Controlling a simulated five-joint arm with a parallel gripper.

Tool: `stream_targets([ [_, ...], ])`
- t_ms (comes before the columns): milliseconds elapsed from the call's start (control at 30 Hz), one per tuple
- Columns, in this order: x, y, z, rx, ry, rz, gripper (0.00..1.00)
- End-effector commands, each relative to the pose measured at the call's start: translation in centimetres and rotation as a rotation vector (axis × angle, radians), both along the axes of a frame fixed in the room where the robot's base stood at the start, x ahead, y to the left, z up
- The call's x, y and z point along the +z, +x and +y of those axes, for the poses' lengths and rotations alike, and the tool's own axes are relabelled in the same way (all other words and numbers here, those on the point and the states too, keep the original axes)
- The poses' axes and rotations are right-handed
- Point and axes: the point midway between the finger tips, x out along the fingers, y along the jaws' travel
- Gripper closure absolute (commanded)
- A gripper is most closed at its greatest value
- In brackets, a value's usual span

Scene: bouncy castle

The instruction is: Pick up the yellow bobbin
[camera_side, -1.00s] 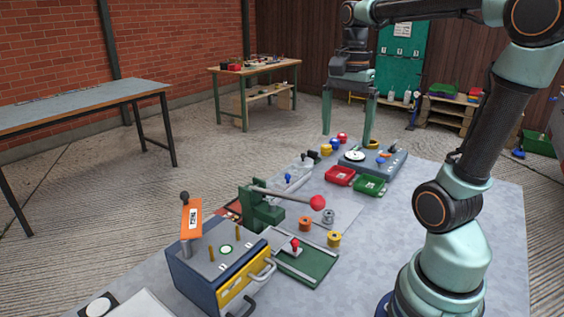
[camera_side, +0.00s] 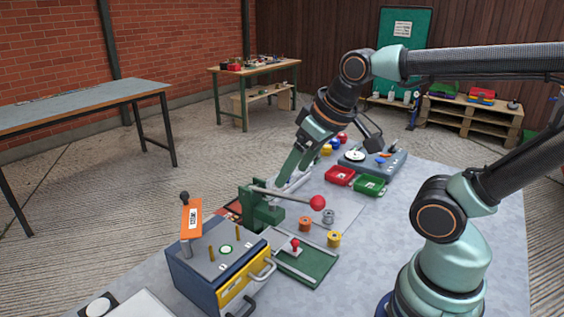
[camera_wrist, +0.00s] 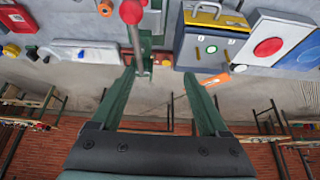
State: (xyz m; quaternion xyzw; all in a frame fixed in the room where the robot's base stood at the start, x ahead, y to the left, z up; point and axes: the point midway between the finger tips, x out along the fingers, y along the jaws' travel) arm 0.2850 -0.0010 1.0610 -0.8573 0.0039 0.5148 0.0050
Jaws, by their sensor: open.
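The yellow bobbin (camera_side: 334,240) stands upright on the grey table, in front of an orange bobbin (camera_side: 305,224) and a grey bobbin (camera_side: 328,216). I cannot make it out in the wrist view. My gripper (camera_side: 290,174) is tilted, behind the green lever press (camera_side: 262,212), above and to the left of the yellow bobbin and well apart from it. In the wrist view my gripper (camera_wrist: 160,74) has its fingers spread with nothing held between them. The orange bobbin shows at the top edge there (camera_wrist: 105,8).
The press lever's red ball (camera_side: 317,203) sticks out close to the bobbins. A green plate with a red-knobbed lever (camera_side: 309,267) lies left of the yellow bobbin, near a blue box (camera_side: 205,278). Red (camera_side: 339,176) and green (camera_side: 369,186) trays stand behind. Table to the right is clear.

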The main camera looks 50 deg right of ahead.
Motion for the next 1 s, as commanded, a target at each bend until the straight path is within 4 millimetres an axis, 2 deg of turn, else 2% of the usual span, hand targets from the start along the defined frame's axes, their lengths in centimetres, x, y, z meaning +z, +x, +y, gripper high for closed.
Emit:
stream_targets([
  [467, 0.1, 0.0, 0.1, 0.013, -0.005, -0.004, 0.22],
  [567, 1.2, 0.1, 0.1, 0.012, -0.004, -0.006, 0.22],
  [767, 5.5, 0.1, 0.0, 0.003, -0.003, -0.004, 0.22],
  [800, 5.0, 0.1, -1.2, -0.075, 0.018, 0.035, 0.22],
  [1000, 5.0, -0.1, -5.0, -0.377, 0.102, 0.155, 0.22],
])
